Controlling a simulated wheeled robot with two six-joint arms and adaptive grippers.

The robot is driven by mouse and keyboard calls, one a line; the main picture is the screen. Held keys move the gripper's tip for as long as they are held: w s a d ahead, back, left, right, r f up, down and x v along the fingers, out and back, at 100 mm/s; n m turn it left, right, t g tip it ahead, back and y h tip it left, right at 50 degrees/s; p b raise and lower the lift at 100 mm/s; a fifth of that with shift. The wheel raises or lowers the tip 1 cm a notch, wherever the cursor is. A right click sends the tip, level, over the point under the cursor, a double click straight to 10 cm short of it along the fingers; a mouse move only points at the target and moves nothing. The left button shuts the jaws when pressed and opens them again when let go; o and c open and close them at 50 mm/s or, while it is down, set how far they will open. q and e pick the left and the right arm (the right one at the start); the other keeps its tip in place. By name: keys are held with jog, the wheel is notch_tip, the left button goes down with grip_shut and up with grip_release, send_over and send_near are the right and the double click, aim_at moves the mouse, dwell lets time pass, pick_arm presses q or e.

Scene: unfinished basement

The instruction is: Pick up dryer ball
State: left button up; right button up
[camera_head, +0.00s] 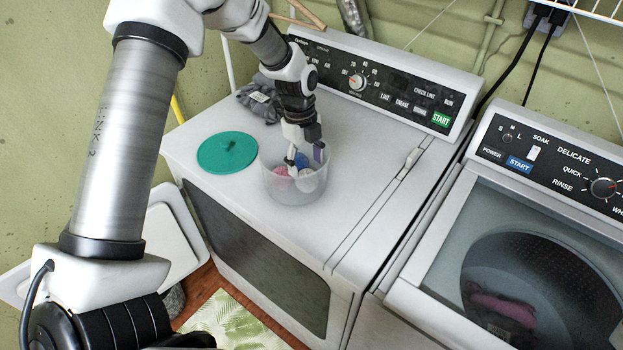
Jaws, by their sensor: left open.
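Several dryer balls lie in a clear round tub (275,191) on top of the white dryer (357,181). I cannot tell whether a finger touches a ball. My right gripper does not show.
A teal round lid (227,152) lies on the dryer left of the tub. Grey cloth (259,99) lies behind it. The dryer's control panel (385,84) rises at the back. The dryer top right of the tub is clear.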

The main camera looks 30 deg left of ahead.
aim_at(306, 172)
pick_arm(q)
jog(key=f+p, duration=0.1)
jog(key=f, duration=0.1)
jog(key=f+p, duration=0.1)
jog(key=f, duration=0.2)
jog(key=shift+s+d, duration=0.2)
jog(key=shift+w+f, duration=0.15)
jog(key=shift+f, duration=0.2)
jog(key=c, duration=0.8)
jog(key=shift+o, duration=0.2)
jog(key=shift+r, duration=0.15)
jog(key=shift+r, duration=0.2)
notch_tip(306, 172, up, 18)
jog(key=b, duration=0.4)
jog(key=shift+f, duration=0.2)
jog(key=o, duration=0.5)
jog(key=c, duration=0.3)
